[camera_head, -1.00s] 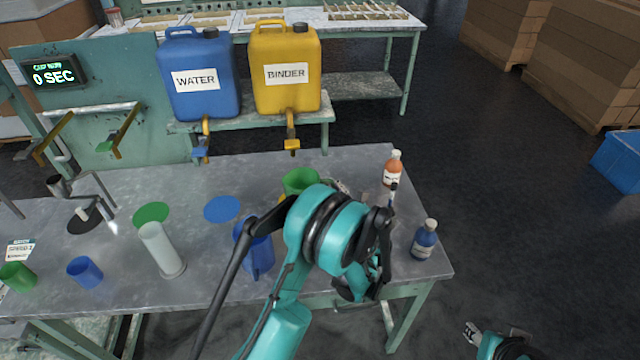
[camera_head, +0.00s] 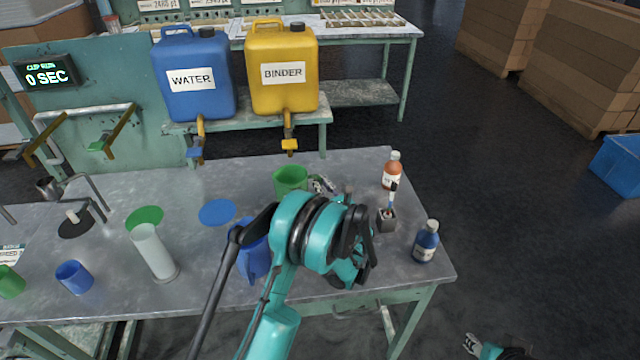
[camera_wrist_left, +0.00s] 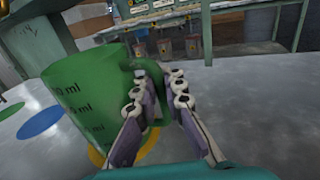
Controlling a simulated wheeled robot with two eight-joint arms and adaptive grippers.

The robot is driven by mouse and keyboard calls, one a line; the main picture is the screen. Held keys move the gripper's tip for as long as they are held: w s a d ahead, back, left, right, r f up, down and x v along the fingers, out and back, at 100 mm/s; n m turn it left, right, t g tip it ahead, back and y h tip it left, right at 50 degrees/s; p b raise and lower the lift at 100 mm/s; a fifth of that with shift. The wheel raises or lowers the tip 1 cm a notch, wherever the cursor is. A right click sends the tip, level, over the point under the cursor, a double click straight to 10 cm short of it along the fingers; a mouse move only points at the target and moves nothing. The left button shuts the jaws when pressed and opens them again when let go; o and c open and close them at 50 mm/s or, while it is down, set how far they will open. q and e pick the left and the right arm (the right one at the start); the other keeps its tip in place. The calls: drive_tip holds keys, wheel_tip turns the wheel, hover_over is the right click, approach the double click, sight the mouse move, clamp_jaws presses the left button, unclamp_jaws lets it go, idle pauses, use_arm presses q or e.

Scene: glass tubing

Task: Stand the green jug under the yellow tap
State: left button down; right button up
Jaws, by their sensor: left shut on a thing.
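The green jug (camera_head: 290,180) is on the far part of the table, below and in front of the yellow tap (camera_head: 289,146) in the head view, and looks upright. My left gripper (camera_head: 322,184) is shut on its handle, at its right side. The left wrist view shows the jug (camera_wrist_left: 85,95) with measuring marks and the gripper's fingers (camera_wrist_left: 155,100) around the handle. A yellow mark (camera_wrist_left: 96,158) shows on the table by the jug's base. I cannot tell whether the base touches the table. My right gripper (camera_head: 471,345) is small at the bottom edge.
A blue jug (camera_head: 252,260) stands partly behind my left arm. The blue tap (camera_head: 196,152) hangs left of the yellow one.

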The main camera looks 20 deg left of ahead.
use_arm(q)
drive_tip(key=c, duration=1.6)
unclamp_jaws()
drive_tip(key=shift+f, duration=0.1)
